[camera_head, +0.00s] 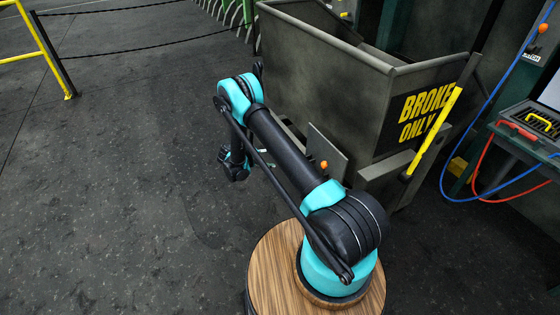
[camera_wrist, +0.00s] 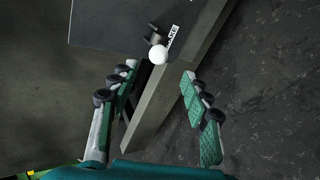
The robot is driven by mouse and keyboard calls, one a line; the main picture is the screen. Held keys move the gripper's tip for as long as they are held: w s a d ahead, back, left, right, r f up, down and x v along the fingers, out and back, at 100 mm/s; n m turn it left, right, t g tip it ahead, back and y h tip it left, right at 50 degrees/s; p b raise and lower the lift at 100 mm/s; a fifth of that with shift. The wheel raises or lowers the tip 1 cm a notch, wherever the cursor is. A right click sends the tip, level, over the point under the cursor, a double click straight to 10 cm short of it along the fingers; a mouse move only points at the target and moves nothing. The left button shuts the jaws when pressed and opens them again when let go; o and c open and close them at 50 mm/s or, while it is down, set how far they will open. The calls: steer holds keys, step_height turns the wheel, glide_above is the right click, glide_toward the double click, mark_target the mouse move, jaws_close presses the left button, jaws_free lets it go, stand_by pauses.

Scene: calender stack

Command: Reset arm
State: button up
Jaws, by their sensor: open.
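My gripper (camera_wrist: 160,76) is open in the wrist view, with its two green-padded fingers spread apart and nothing held between them. A pale round knob (camera_wrist: 159,55) on a short dark lever shows just beyond the fingertips, beside a small white label. The fingers do not visibly touch it. In the head view my teal and black arm reaches out and bends down left of the grey bin, and the gripper is mostly hidden behind the arm. An orange knob (camera_head: 323,165) sits by a grey plate (camera_head: 327,150) on the bin's near side.
The grey bin (camera_head: 310,65) marked "BROKE ONLY" stands close to my arm. A yellow bar (camera_head: 434,132) leans at its right corner. A cart (camera_head: 530,135) with red and blue hoses is at the right. The dark floor (camera_head: 110,190) at left is clear up to a yellow rail (camera_head: 50,55).

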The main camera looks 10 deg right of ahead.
steer(key=shift+v, duration=0.85)
steer(key=s+d+r+m+g+y, duration=0.1)
steer(key=s+d+r+y, duration=0.3)
steer(key=r, duration=0.8)
steer(key=s+d+r+m+y, duration=0.15)
steer(key=s+d+r, duration=0.35)
steer(key=r, duration=0.6)
steer(key=s+r+m+y, duration=0.1)
steer(key=s+r+y, duration=0.1)
steer(key=s, duration=1.2)
steer(key=s+r+m+t+y, duration=0.1)
steer(key=s+r+m+y, duration=0.1)
steer(key=s, duration=1.1)
steer(key=shift+s+a+r+y, duration=0.4)
steer(key=shift+r+y, duration=0.35)
steer(key=shift+y, duration=0.3)
steer(key=shift+w, duration=0.1)
